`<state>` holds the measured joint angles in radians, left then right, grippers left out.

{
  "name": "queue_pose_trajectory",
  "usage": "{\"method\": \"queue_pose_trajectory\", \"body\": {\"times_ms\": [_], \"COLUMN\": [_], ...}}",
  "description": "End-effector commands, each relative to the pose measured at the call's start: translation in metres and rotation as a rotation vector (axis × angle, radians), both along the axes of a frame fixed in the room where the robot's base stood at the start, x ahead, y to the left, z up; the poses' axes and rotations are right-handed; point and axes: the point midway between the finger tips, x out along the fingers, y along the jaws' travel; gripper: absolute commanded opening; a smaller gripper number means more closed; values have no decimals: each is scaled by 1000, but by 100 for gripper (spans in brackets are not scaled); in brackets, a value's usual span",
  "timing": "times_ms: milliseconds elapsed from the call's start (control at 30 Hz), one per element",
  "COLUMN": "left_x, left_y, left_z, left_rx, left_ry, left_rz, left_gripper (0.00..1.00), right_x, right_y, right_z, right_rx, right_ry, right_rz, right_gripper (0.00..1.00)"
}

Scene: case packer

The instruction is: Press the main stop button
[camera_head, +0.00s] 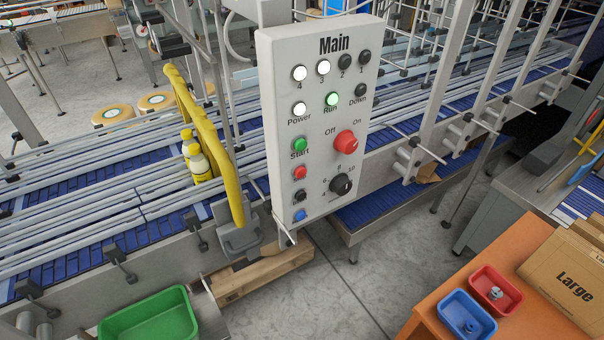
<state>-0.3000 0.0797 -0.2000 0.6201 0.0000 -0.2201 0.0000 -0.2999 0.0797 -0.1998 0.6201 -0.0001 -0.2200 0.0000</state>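A white control panel (277,72) headed "Main" stands upright in the middle of the head view. A red round button (300,173) sits in its left column, below the green Start button (300,145); its label is too small to read. Below it are a black button (299,195) and a blue button (299,215). A larger red Off/On knob (346,142) and a black dial (341,184) are to the right. The green Run lamp (332,99) and white Power lamp (299,109) look lit; the Down lamp (361,91) is dark. Neither gripper is in view.
Conveyors with blue belts (100,235) run behind the panel. A green bin (150,318) is at bottom left, an orange table (530,318) with red and blue trays at bottom right. The space before the panel is clear.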

Motion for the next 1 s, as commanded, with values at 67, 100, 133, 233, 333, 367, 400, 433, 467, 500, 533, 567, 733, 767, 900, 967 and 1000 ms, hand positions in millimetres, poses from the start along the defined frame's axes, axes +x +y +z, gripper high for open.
{"method": "queue_pose_trajectory", "body": {"times_ms": [67,100,133,233,333,367,400,433,467,500,533,567,733,767,900,967,1000], "left_x": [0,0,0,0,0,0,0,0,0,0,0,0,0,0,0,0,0], "left_y": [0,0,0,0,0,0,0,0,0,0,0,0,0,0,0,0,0], "left_z": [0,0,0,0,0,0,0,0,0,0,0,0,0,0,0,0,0], "left_rx": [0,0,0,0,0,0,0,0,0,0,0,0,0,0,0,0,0], "left_ry": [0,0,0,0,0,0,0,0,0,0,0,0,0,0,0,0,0], "left_rz": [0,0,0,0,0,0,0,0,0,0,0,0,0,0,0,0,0], "left_gripper": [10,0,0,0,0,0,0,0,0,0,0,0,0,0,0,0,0], "right_x": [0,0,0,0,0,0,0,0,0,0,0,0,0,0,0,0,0], "right_y": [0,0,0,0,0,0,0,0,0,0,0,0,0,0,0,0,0], "right_z": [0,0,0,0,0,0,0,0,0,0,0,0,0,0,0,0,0], "right_rx": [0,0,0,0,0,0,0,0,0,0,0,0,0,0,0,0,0], "right_ry": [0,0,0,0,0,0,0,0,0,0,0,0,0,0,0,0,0], "right_rz": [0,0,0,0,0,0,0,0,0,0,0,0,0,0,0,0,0], "right_gripper": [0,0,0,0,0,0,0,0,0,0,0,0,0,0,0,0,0]}}
